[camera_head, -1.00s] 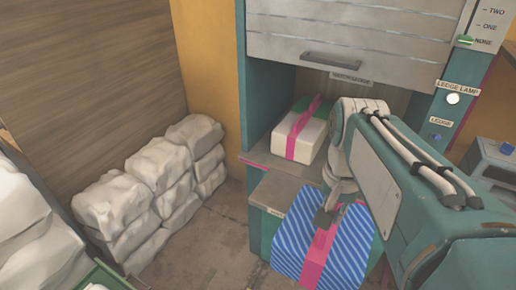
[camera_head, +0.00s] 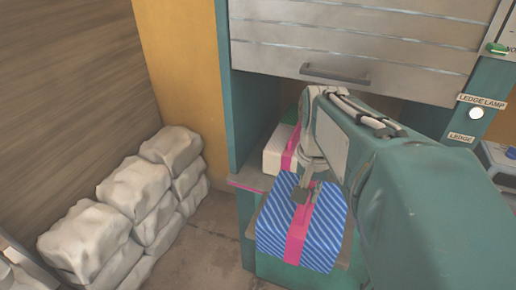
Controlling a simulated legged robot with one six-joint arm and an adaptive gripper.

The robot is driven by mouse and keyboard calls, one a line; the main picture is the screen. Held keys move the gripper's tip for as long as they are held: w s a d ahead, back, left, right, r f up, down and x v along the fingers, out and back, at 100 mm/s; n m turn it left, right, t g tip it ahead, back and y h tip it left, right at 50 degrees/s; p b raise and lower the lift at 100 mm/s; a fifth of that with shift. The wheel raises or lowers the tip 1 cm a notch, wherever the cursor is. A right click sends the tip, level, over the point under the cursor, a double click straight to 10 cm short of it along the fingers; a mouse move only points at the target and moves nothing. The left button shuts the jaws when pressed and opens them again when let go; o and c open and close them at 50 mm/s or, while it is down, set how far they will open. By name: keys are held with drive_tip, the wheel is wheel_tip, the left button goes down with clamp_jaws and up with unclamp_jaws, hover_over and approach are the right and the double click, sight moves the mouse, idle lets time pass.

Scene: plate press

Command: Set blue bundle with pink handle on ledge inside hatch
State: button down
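The blue striped bundle (camera_head: 272,229) with a pink band (camera_head: 298,232) hangs from my gripper (camera_head: 305,192), in front of the hatch. My gripper is at the top of the pink band, and the fingers look closed on it, partly hidden by the arm. The ledge (camera_head: 246,180) is inside the hatch, behind and above much of the bundle. A white and green bundle with a pink band (camera_head: 274,153) sits on the ledge, partly hidden by my arm and the blue bundle. The hatch shutter (camera_head: 365,45) is raised above the opening.
A lower step (camera_head: 250,224) juts out below the ledge, mostly behind the blue bundle. White sacks (camera_head: 120,200) are stacked at left. The teal post at right bears a lit lamp (camera_head: 476,113) labelled LEDGE LAMP. Bare floor (camera_head: 205,250) lies between sacks and cabinet.

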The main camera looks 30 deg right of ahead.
drive_tip(key=w+d+f, duration=0.2)
drive_tip(key=w+d, duration=0.2)
drive_tip(key=shift+d+f, duration=0.1)
drive_tip(key=shift+f, duration=0.3)
drive_tip(key=w+d+f, duration=0.3)
drive_tip(key=f, duration=0.5)
drive_tip(key=shift+w+f, duration=0.15)
drive_tip(key=shift+f, duration=0.05)
drive_tip(key=shift+d, duration=0.1)
drive_tip(key=c, duration=0.7)
unclamp_jaws()
drive_tip(key=shift+f, duration=0.15)
